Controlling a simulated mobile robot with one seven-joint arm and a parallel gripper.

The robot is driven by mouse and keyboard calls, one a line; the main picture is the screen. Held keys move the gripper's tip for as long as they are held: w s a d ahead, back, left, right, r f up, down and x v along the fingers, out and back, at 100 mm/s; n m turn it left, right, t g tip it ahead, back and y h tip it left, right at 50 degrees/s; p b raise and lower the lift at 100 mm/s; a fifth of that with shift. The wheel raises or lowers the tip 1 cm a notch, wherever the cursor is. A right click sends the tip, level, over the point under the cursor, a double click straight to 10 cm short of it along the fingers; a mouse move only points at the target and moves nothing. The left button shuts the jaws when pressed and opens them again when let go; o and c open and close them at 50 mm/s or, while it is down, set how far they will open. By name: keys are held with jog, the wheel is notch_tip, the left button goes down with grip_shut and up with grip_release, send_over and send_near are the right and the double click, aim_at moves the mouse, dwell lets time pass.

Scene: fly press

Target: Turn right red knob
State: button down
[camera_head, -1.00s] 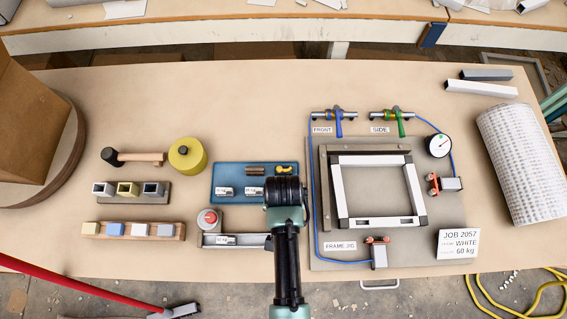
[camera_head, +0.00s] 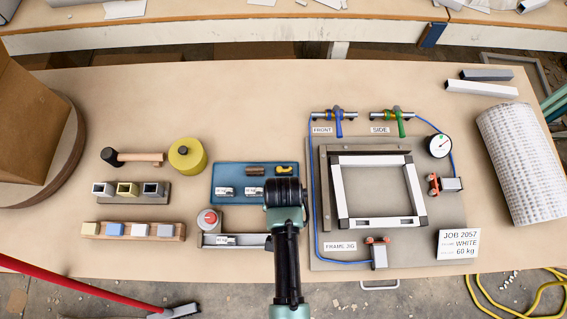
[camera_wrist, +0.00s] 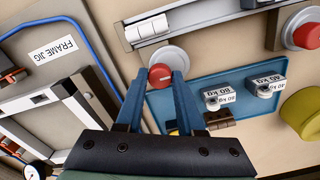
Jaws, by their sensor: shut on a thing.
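In the wrist view, the right red knob (camera_wrist: 160,72) sits on a round pale grey base beside the end of a grey tray. My gripper (camera_wrist: 159,80) has its two blue fingers closed around the knob, one on each side. In the head view, my gripper and wrist (camera_head: 286,192) cover this knob, so it is hidden there. The other red knob (camera_head: 208,217) stands free at the left end of the tray; it also shows at the right edge of the wrist view (camera_wrist: 307,34).
The grey tray (camera_head: 262,240) lies between the knobs. A blue tray (camera_head: 226,174) with labelled weights is just behind. The frame jig (camera_head: 327,257) with its blue hose is close on the right. A yellow round object (camera_head: 187,156) stands farther left.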

jog(key=shift+r, duration=0.1)
jog(key=n+p, duration=0.2)
jog(key=n, duration=0.2)
jog(key=shift+r+p, duration=0.1)
jog(key=shift+p, duration=0.25)
jog(key=n+p, duration=0.1)
jog(key=n, duration=0.4)
jog(key=shift+p, duration=0.4)
jog(key=n+p, duration=0.1)
jog(key=n, duration=0.3)
jog(key=shift+n, duration=0.3)
jog(key=shift+n+p, duration=0.5)
jog(key=shift+n, duration=1.6)
jog(key=c, duration=0.5)
grip_release()
